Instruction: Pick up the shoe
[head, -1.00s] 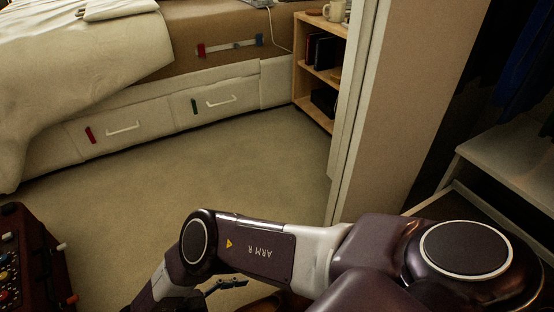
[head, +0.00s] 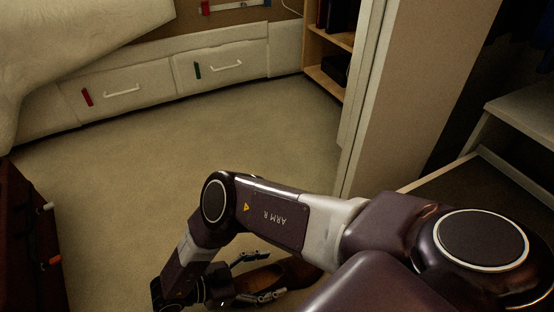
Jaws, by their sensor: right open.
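A brown shoe (head: 303,270) lies on the carpet at the bottom middle of the head view, partly hidden behind my right arm. My right gripper (head: 268,276) is low beside it, with its two fingers apart and pointing right. The fingers overlap the near part of the shoe in the picture, one above and one below a darker brown part. I cannot tell whether they touch it. My left gripper is not in view.
A dark red suitcase (head: 30,245) stands at the left edge. White drawers (head: 122,92) under the bed and a wooden shelf (head: 325,82) line the back. A wardrobe panel (head: 415,90) rises at right. Carpet in the middle is clear.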

